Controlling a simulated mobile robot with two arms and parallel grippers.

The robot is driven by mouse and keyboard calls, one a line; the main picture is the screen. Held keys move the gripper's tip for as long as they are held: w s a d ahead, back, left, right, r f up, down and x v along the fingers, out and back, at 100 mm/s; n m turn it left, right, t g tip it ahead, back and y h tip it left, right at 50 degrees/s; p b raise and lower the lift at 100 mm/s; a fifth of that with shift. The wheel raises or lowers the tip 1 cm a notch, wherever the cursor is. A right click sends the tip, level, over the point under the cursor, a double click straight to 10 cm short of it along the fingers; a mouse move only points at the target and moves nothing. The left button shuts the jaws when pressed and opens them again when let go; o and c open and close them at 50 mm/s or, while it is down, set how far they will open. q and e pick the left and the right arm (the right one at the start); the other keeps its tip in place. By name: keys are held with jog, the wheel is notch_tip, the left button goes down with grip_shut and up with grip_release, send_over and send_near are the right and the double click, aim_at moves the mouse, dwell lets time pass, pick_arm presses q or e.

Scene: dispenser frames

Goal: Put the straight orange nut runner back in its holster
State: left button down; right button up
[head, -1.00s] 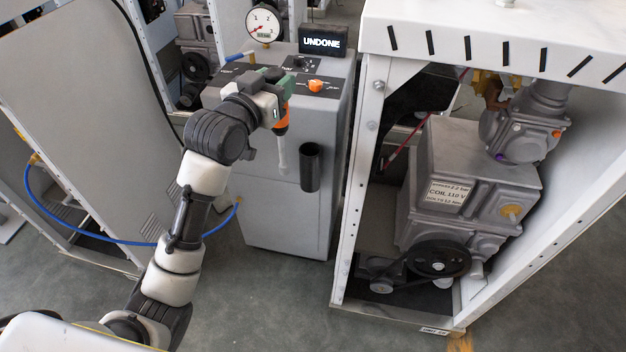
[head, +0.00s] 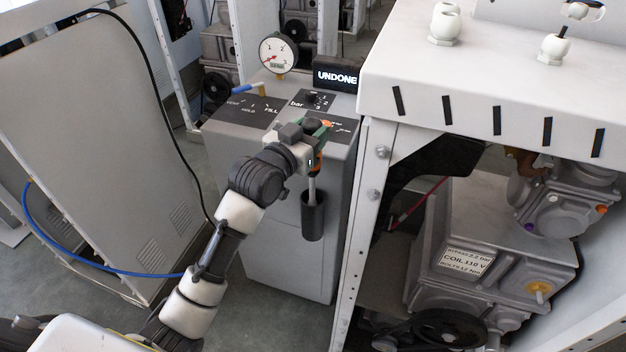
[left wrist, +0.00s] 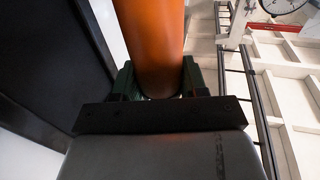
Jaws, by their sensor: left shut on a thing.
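My left gripper (head: 318,132) is shut on the orange nut runner (head: 319,160), in front of the grey cabinet. The tool hangs upright, with its grey shaft (head: 312,186) pointing down. The holster (head: 313,218) is a dark open tube on the cabinet's front face. The shaft's lower end overlaps the holster's mouth; I cannot tell how far inside it is. In the left wrist view the orange body (left wrist: 152,45) stands between the green fingers (left wrist: 158,82). My right gripper is not in view.
The grey cabinet (head: 285,245) carries a gauge (head: 278,54), a control panel and a display (head: 337,77) reading UNDONE. A white frame post (head: 362,200) stands close right of the holster, with machinery behind it. A blue hose (head: 90,262) loops at left.

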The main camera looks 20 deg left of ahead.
pick_arm(q)
notch_tip(320, 180, down, 6)
jog(key=shift+w+f+b, duration=0.1)
jog(key=shift+w+b, duration=0.05)
jog(key=shift+b, duration=0.15)
jog(key=shift+f+b, duration=0.4)
jog(key=shift+f, duration=1.9)
jog(key=c, duration=0.9)
grip_release()
jog(key=v, duration=1.2)
jog(key=shift+d, duration=0.1)
